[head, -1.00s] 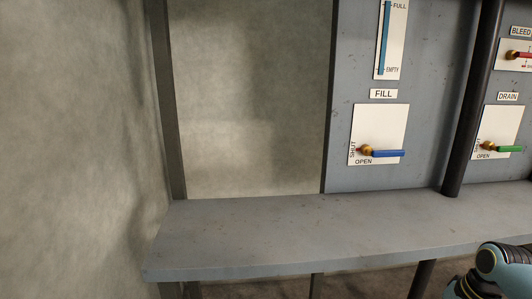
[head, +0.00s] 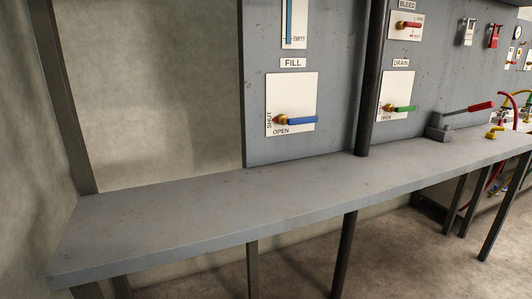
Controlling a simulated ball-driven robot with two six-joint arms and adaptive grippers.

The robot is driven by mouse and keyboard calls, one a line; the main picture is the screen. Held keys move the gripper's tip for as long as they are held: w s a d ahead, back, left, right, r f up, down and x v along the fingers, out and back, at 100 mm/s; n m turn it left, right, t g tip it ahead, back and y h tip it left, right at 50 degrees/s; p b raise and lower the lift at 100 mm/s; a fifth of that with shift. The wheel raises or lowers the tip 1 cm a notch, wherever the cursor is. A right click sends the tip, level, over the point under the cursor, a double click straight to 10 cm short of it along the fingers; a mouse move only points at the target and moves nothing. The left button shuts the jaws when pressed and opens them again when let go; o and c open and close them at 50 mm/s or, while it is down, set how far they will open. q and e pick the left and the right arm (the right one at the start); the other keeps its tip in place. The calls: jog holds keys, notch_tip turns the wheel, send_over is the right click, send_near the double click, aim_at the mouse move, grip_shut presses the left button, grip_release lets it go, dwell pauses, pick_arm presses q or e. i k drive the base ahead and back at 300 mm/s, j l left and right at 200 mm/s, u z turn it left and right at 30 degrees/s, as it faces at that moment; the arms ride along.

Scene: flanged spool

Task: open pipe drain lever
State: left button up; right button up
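The drain lever (head: 403,109) has a green handle on a brass pivot. It sits on a white plate under the DRAIN label (head: 401,63), just right of the dark vertical post. The handle lies about horizontal, pointing right. OPEN is printed below it; the SHUT wording at the plate's left side is mostly hidden by the post. Neither of my grippers shows in the head view.
The blue FILL lever (head: 301,121) is on a plate left of the dark post (head: 368,85). The red BLEED lever (head: 408,24) is above the drain plate. A grey bench (head: 210,215) runs below, its near part bare. A red-handled pump lever (head: 467,109) stands on it at right.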

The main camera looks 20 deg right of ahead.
aim_at(390, 108)
jog(key=z, duration=1.45)
